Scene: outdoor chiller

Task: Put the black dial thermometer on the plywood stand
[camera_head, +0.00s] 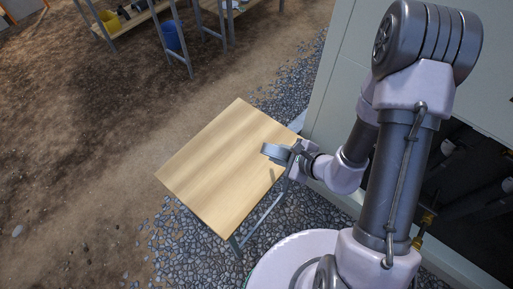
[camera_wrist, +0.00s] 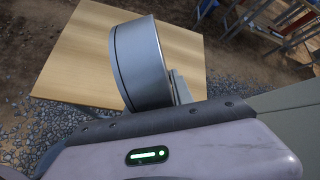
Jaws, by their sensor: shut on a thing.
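The plywood stand (camera_head: 215,165) is a square light-wood top on grey metal legs, bare on its surface, left of my arm. My gripper (camera_head: 289,153) is at the stand's right edge in the head view, shut on the dial thermometer (camera_head: 275,152). The thermometer shows as a short grey drum; its face is turned away. In the wrist view the thermometer (camera_wrist: 142,62) stands out beyond the gripper body, in front of the stand top (camera_wrist: 75,55). The fingers are mostly hidden there. I cannot tell the gap between thermometer and wood.
A pale cabinet (camera_head: 343,75) with an open, dark pipe bay stands on the right, close to my arm. Gravel and bare dirt surround the stand. Shelving with a blue bucket (camera_head: 171,36) and a yellow container (camera_head: 111,22) is at the far top.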

